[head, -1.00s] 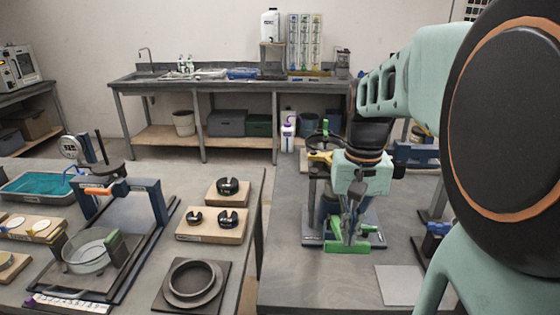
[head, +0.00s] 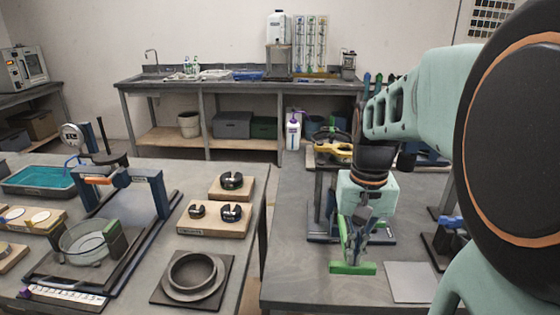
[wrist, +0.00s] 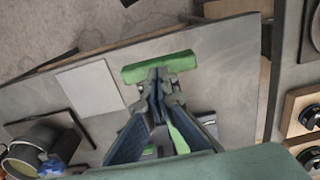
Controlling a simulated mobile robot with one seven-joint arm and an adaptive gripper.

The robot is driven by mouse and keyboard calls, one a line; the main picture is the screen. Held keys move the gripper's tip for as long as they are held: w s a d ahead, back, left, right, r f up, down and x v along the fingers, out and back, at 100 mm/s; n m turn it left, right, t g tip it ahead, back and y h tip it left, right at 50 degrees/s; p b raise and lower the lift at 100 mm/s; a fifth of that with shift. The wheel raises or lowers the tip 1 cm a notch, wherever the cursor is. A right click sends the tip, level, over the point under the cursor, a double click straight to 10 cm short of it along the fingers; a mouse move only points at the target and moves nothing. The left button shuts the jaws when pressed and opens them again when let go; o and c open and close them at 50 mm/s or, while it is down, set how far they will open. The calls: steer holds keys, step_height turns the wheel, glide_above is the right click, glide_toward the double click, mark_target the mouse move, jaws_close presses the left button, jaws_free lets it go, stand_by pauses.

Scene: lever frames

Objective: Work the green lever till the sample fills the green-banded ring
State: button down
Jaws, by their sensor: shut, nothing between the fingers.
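The green lever shows a green crossbar (head: 352,268) at the near side of a dark lever frame (head: 322,237) on the right table. A green strip (head: 343,232) runs up from the bar, beside my fingers. My gripper (head: 352,260) points down with its fingers shut and empty, its tips at the bar's back edge. In the wrist view the tips meet right against the green crossbar (wrist: 160,67); I cannot tell whether they touch. My gripper and wrist cover much of the frame. I cannot make out the sample or the green-banded ring.
A flat grey plate (head: 412,282) lies right of the bar. A dark device with a blue part (head: 447,235) stands farther right. The left table holds another frame with an orange handle (head: 98,180), a dark ring (head: 192,275) and weights on wooden blocks.

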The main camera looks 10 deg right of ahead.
steer(key=shift+f, duration=0.1)
stand_by(0.3)
step_height(320, 180, up, 14)
steer(key=w+p, duration=0.2)
steer(key=p, duration=1.1)
steer(key=shift+d+r, duration=0.2)
steer(key=shift+d, duration=0.05)
steer(key=f+m, duration=0.1)
steer(key=m, duration=0.1)
steer(key=f+m+b, duration=0.1)
steer(key=f+m, duration=0.1)
steer(key=f+m+b, duration=0.1)
steer(key=f+m, duration=0.1)
steer(key=shift+s, duration=0.3)
stand_by(0.5)
